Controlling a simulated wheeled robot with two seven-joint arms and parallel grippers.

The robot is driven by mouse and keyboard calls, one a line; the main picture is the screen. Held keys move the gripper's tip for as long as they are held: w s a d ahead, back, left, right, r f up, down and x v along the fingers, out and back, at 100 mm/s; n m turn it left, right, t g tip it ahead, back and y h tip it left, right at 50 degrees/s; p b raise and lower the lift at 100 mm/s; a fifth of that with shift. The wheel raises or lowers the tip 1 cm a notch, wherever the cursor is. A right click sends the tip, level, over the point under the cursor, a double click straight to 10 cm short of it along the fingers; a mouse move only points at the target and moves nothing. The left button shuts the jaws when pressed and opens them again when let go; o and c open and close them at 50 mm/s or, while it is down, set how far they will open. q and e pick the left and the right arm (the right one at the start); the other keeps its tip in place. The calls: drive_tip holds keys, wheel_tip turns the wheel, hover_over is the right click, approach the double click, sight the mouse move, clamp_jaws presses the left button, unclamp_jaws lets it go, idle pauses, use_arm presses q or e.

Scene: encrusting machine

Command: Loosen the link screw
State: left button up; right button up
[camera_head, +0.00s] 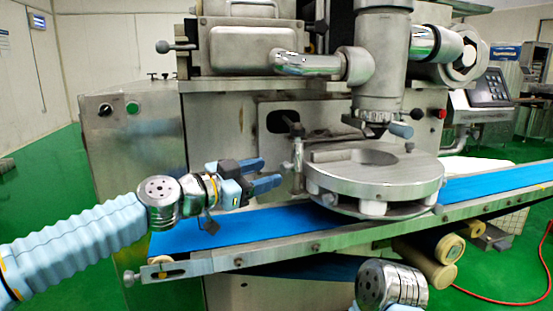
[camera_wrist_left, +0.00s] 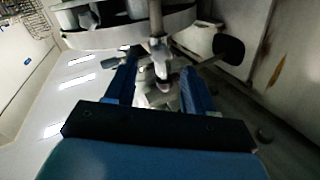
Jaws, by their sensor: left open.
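My left gripper (camera_head: 271,173) comes in from the left over the blue belt. Its two blue fingers are open and point right toward a slim metal post (camera_head: 298,152) beside the round metal disc (camera_head: 374,174). In the left wrist view, the left gripper (camera_wrist_left: 160,82) has its fingers apart, with a silver vertical rod and metal fitting (camera_wrist_left: 160,52) in line with the gap. A dark knob on a thin lever (camera_wrist_left: 228,48) sticks out to the right of the fitting. I cannot tell which part is the link screw, or whether the fingers touch anything. My right gripper is out of view.
The blue conveyor belt (camera_head: 225,232) runs under the disc, with a metal rail along its front. The machine body (camera_head: 225,130) stands close behind the left gripper. A nozzle column (camera_head: 380,60) hangs above the disc. Rollers (camera_head: 425,262) sit below the belt.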

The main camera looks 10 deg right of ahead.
sight(283, 168)
use_arm(q)
drive_tip(key=p+x, duration=0.1)
drive_tip(key=x, duration=0.3)
drive_tip(key=shift+d, duration=0.15)
clamp_jaws()
